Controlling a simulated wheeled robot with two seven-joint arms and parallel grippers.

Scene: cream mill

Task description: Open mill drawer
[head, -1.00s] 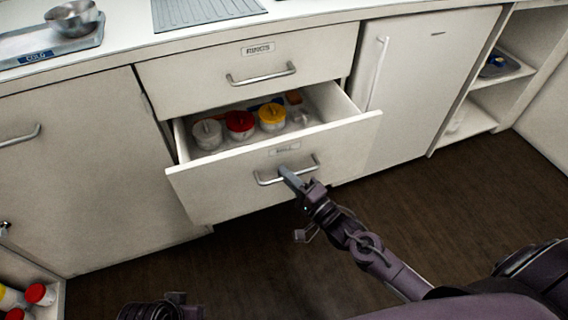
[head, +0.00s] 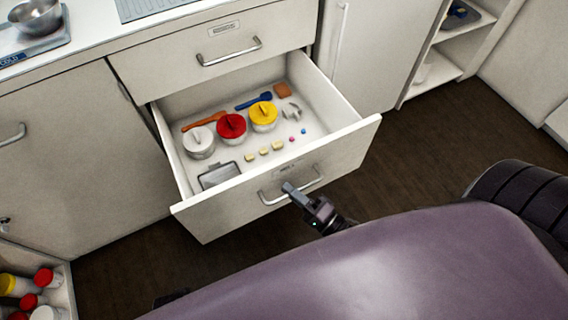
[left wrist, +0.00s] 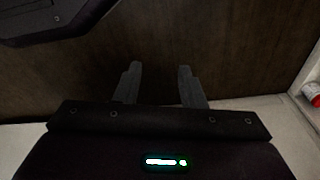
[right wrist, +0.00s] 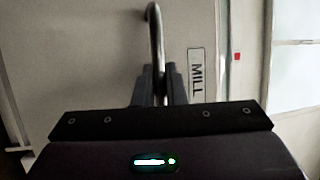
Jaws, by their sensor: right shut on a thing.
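The mill drawer (head: 225,208) is the lower drawer and stands well out from the cabinet. Its front has a metal bar handle (head: 311,182) and a label reading MILL (right wrist: 195,75) in the right wrist view. My right gripper (head: 290,188) is shut on that handle; the bar (right wrist: 155,40) runs between its fingers in the right wrist view. My left gripper (left wrist: 158,85) is open and empty above the dark floor in the left wrist view.
The upper drawer (head: 190,80) is closed. The drawer also holds a grey tin (head: 219,175), an orange tool, a blue tool and several small pieces. A bin of bottles (head: 40,290) stands at the lower left. The floor (head: 440,140) at right is clear.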

